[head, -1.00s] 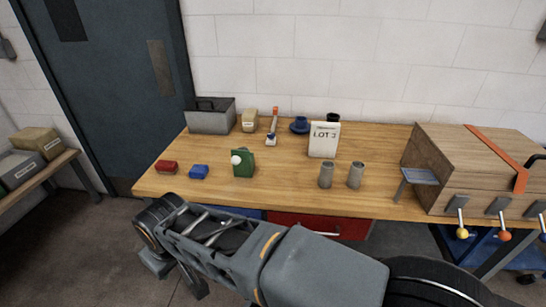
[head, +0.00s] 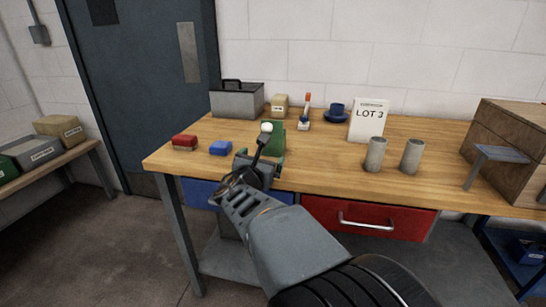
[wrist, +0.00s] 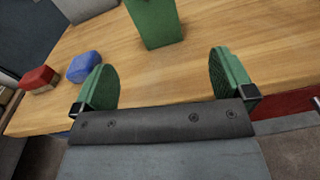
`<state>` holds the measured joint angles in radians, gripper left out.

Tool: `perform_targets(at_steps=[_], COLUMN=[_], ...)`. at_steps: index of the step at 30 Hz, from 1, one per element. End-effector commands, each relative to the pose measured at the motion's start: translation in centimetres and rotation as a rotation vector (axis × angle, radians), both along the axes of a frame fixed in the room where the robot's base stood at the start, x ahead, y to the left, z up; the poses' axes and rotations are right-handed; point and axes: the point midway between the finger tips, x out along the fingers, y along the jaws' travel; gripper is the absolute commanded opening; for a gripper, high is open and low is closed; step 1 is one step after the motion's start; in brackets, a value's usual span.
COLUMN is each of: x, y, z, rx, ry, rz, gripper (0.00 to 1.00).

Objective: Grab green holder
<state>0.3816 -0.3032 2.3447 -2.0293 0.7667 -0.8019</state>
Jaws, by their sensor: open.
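The green holder (head: 278,135) stands upright on the wooden workbench near its front edge, with a white ball showing at its upper left in the head view. My arm hides its lower part there. In the wrist view the holder (wrist: 154,22) is at the top, ahead of my gripper and between the lines of its fingers; its top is cut off. My gripper (wrist: 164,82) is open and empty, with green pads set wide apart. A gap of bare wood shows between the fingertips and the holder.
A blue block (head: 221,148) and a red block (head: 184,142) lie left of the holder. Two grey cylinders (head: 375,154) stand to its right, before a LOT 3 sign (head: 368,120). A grey toolbox (head: 237,101) is behind. Drawers sit under the front edge.

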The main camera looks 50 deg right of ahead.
Motion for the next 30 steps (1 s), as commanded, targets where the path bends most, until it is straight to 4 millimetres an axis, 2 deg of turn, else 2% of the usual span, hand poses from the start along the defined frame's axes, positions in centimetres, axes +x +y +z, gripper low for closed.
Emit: perform_targets(at_steps=[1, 5, 15, 26, 30], x=[0.2, 1.2, 4.3, 5.6, 6.6], y=[-0.2, -1.1, -6.0, -8.1, -9.8], z=[-0.6, -0.5, -0.4, -0.2, -0.1], rx=[-0.036, -0.098, -0.111, -0.111, -0.110], ry=[0.026, 0.075, 0.085, 0.082, 0.083], rz=[0.012, 0.033, 0.039, 0.041, 0.039], gripper=[1.00, 1.00, 1.00, 1.00, 1.00])
